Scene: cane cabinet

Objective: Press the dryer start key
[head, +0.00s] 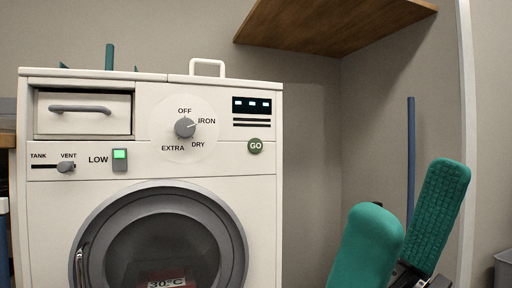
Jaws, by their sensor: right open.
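The dryer (200,176) is a white front-loading machine that fills the left and middle of the head view. Its start key is the round dark green GO button (255,146) at the upper right of the front, below a small display (252,105). My right gripper (412,204) is at the lower right, with two green padded fingers spread apart and nothing between them. It is right of the dryer and lower than the GO button, clear of it in the picture. My left gripper is not in view.
The dial (185,127) points toward IRON. A green-lit LOW switch (120,160), a TANK/VENT slider (66,167) and a drawer handle (80,109) are on the left. The round door (236,245) appears shut. A wooden shelf (335,35) hangs above right. A blue pole (411,150) stands behind my gripper.

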